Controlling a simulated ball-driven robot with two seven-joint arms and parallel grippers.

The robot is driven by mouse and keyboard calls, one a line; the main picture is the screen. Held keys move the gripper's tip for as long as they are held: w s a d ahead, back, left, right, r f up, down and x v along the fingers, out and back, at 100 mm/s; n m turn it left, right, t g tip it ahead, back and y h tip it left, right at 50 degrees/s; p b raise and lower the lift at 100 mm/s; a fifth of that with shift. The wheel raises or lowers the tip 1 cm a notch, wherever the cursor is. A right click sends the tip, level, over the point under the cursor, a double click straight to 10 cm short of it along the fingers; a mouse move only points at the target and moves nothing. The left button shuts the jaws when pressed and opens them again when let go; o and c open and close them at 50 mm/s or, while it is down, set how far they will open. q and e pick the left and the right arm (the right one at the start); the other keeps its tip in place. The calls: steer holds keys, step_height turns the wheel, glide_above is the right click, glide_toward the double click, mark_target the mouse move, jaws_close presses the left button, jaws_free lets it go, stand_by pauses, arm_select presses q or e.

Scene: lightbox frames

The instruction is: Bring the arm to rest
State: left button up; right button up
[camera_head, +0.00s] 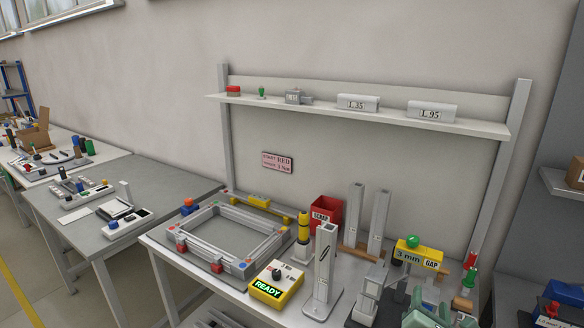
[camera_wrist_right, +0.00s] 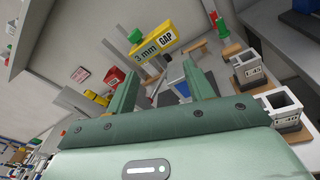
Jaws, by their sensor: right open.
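My right gripper (camera_head: 432,312) shows at the bottom right of the head view, green and partly cut off by the lower edge. It is over the right part of the workbench, in front of the yellow "3 mm GAP" block (camera_head: 418,254). In the right wrist view my right gripper (camera_wrist_right: 160,82) has its two green fingers spread apart, with nothing held between them. The yellow block (camera_wrist_right: 152,46) stands beyond the fingers there. My left gripper is in neither view.
A grey rectangular frame (camera_head: 182,243), a yellow "READY" box (camera_head: 277,284), a red bin (camera_head: 325,212) and upright grey profiles (camera_head: 379,217) crowd the bench near my gripper. A white shelf (camera_head: 380,113) spans above. Grey sockets (camera_wrist_right: 284,107) stand right in the wrist view.

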steer(key=s+a+f+m+g+y, duration=0.15)
steer(key=s+m+g, duration=0.25)
steer(key=s+m, duration=0.7)
steer(key=s+a+f+m+g+y, duration=0.1)
steer(key=s+a+f+m+g, duration=0.2)
steer(key=s+m, duration=0.75)
steer(key=s+a+f+n+g+y+b, duration=0.15)
steer(key=s+f, duration=0.25)
steer(key=f, duration=1)
steer(key=s+a+f+n+g+y+b, duration=0.1)
steer(key=s+a+f+g+y+b, duration=0.15)
steer(key=f, duration=1.05)
steer(key=s+f+m+g+y+b, duration=0.1)
steer(key=s+f+m+g+b, duration=0.2)
steer(key=s+f, duration=1.8)
steer(key=shift+s+a+f, duration=0.15)
steer(key=shift+s+a, duration=0.15)
